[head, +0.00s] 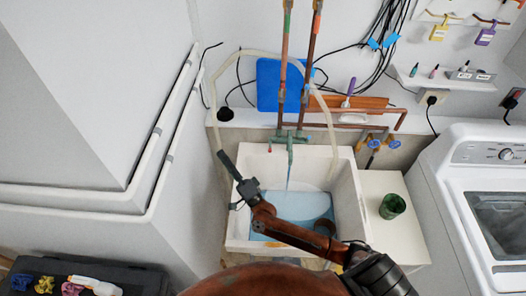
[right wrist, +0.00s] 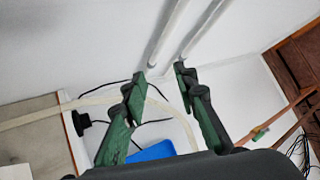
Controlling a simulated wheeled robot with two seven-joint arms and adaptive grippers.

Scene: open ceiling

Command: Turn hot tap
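The tap (head: 290,139) is a greenish mixer at the back edge of the white sink (head: 347,194), fed by two copper pipes. A small red handle (head: 269,149) shows at its left end. A thin stream runs from the spout. My right gripper (head: 228,182) is over the sink's left side, left of and nearer than the tap, apart from it. In the right wrist view its two green-and-black fingers (right wrist: 160,75) are spread with nothing between them. The tap is not visible there. My left gripper is not in view.
A pale hose (head: 214,100) loops around the tap. A blue board (head: 268,84) leans behind it. Two blue-handled valves (head: 374,143) are on the wall at right. A green cup (head: 392,206) stands on the white counter (head: 408,239) beside the sink. A washing machine (head: 450,200) is farther right.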

